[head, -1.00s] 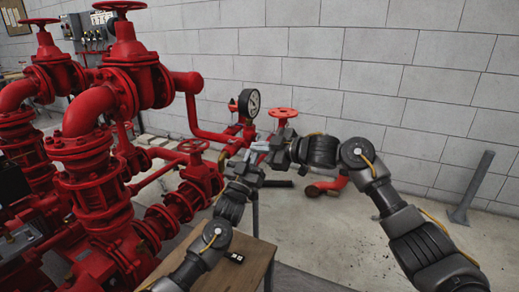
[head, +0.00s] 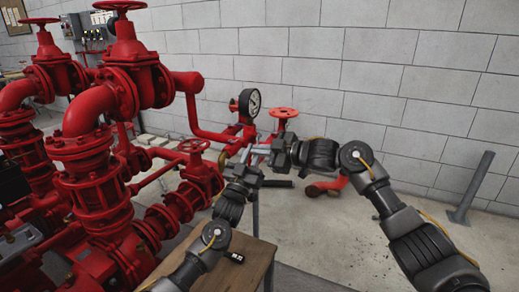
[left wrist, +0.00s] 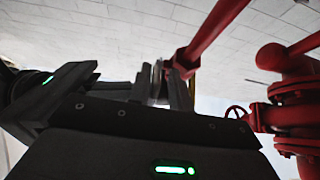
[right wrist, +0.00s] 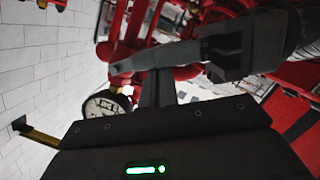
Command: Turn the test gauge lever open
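The white-faced, black-rimmed test gauge (head: 249,102) stands on red pipework near the wall. It also shows at the left in the right wrist view (right wrist: 107,104). I cannot clearly make out its lever; a small brass-coloured part (head: 221,160) sits on the pipe below, left of my grippers. My left gripper (head: 247,157) is just below the gauge pipework, its fingers (left wrist: 163,85) apart with a pale, shiny part showing in the gap; contact is unclear. My right gripper (head: 262,150) points left close beside it. Its fingers (right wrist: 158,88) look together, with nothing visible between them.
A red handwheel (head: 283,112) stands right of the gauge. Large red pumps and valves (head: 120,85) fill the left. A wooden table (head: 262,262) lies below my left arm. A grey post (head: 472,186) leans near the wall.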

